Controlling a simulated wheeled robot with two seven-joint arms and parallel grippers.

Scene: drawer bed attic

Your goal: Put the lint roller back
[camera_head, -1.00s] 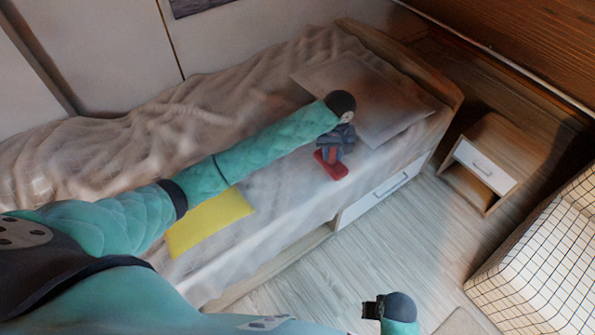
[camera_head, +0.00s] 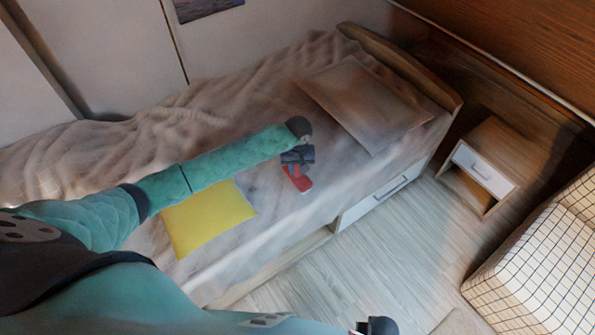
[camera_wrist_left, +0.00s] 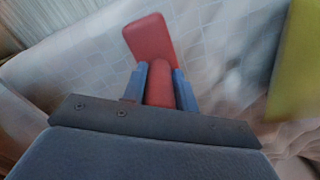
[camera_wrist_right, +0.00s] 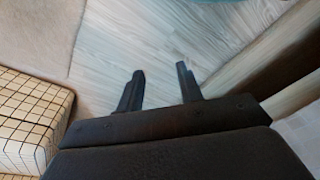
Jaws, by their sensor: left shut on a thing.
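The red lint roller, with a flat head (camera_wrist_left: 150,38) and a rounded handle (camera_wrist_left: 159,82), is in my left gripper (camera_wrist_left: 160,88). The two blue-grey fingers are shut on the handle, one on each side. In the head view the roller (camera_head: 302,182) shows below my left gripper (camera_head: 294,166), over the bed's near side. I cannot tell from these views how far it is above the sheet. My right gripper (camera_wrist_right: 161,85) is open and empty, above the floor. In the head view only part of it shows at the bottom edge.
A yellow sheet (camera_head: 215,222) lies on the bed left of the roller. A pillow (camera_head: 365,100) lies toward the headboard (camera_head: 400,62). A nightstand (camera_head: 480,170) and a checked seat (camera_head: 545,260) stand right. Bare floor (camera_head: 390,250) lies between.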

